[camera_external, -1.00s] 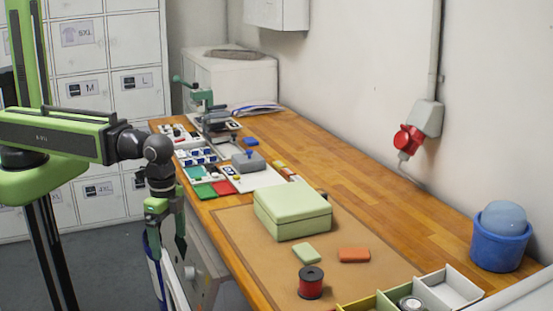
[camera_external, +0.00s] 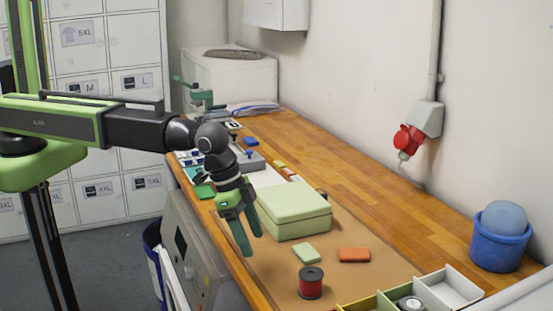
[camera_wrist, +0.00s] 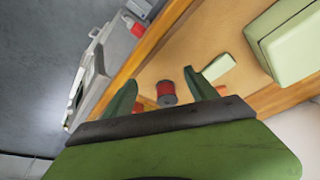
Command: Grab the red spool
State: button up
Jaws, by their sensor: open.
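The red spool (camera_external: 311,283), with dark end discs, stands upright on the brown mat (camera_external: 262,270) near the front of the bench. It also shows in the wrist view (camera_wrist: 166,93), between my fingers in the picture but farther off. My gripper (camera_external: 249,242) is open and empty, pointing down above the left edge of the mat. It is up and to the left of the spool, apart from it. In the wrist view my two green fingers (camera_wrist: 163,90) are spread.
A pale green box (camera_external: 292,211) stands right beside my gripper. A light green block (camera_external: 306,253) and an orange block (camera_external: 354,255) lie behind the spool. A divided tray (camera_external: 450,287) is to its right. A blue bucket (camera_external: 498,251) stands at the far right.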

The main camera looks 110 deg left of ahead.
jog(key=w+r+p, duration=0.4)
jog(key=w+r, duration=0.3)
jog(key=w, duration=0.1)
jog(key=b, duration=1.1)
send_near(307, 273)
jog(key=shift+t, duration=0.4)
jog(key=x, duration=0.2)
jog(key=s+x, duration=0.1)
jog(key=x, duration=0.2)
jog(key=shift+w+d+f, duration=0.15)
jog(key=shift+f, duration=0.35)
jog(key=b+x, duration=0.1)
jog(key=x, duration=0.1)
jog(key=b+x, duration=0.3)
jog(key=shift+w+a+f+b, duration=0.25)
jog(key=shift+a+f+b, duration=0.05)
jog(key=shift+f+b, duration=0.1)
jog(key=shift+r, duration=0.25)
jog(key=c, duration=1.2)
jog(key=shift+c, duration=0.2)
